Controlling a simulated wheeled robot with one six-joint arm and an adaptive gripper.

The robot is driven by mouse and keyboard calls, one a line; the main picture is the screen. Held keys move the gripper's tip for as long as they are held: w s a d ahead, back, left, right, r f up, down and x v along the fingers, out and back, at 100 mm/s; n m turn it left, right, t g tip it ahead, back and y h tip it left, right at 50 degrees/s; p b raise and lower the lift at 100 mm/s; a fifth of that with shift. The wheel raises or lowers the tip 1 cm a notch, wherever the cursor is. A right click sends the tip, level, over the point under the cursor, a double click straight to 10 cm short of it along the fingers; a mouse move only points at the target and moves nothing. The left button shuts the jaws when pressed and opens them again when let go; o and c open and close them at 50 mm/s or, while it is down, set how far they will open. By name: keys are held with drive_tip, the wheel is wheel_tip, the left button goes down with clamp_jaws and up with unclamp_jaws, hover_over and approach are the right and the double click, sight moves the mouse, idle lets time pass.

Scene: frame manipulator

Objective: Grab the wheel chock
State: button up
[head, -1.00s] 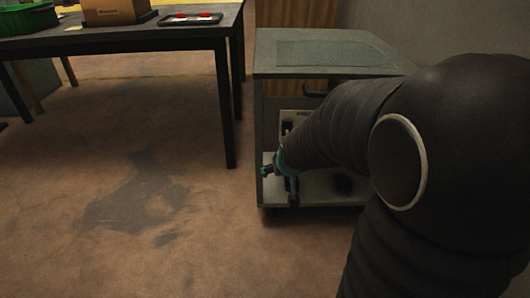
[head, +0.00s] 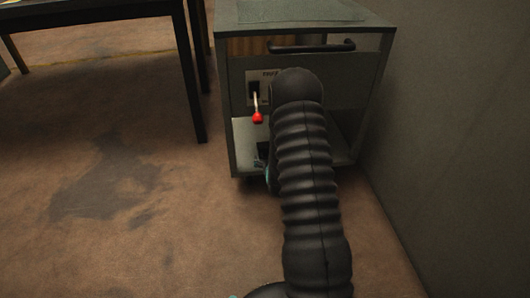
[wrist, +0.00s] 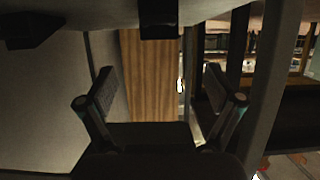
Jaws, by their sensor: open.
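In the wrist view a dark block (wrist: 158,18) shows at the top middle against the pale shelf. A second dark block (wrist: 30,28) is at the top left. Either may be the wheel chock; I cannot tell which. My gripper (wrist: 158,80) is open, its two dark fingers spread wide with nothing between them. The first block lies above the gap between the fingers in the picture, apart from them. In the head view my arm hides most of the gripper; a sliver of teal (head: 267,178) shows beside it. A dark shape (head: 263,150) shows there at the shelf; I cannot tell what it is.
A grey-green cabinet (head: 240,90) with an open lower shelf stands ahead. It carries a lever with a red knob (head: 258,118) and a dark handle (head: 312,48). A dark table (head: 190,70) is to the left, a wall (head: 450,150) to the right. The left floor is clear.

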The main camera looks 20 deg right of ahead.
sight(265, 146)
drive_tip(key=x, duration=0.4)
drive_tip(key=b+x, duration=0.1)
drive_tip(key=x, duration=0.9)
drive_tip(key=shift+f+b, duration=0.35)
drive_tip(key=shift+f, duration=0.05)
drive_tip(key=c, duration=1.5)
drive_tip(key=shift+r, duration=0.15)
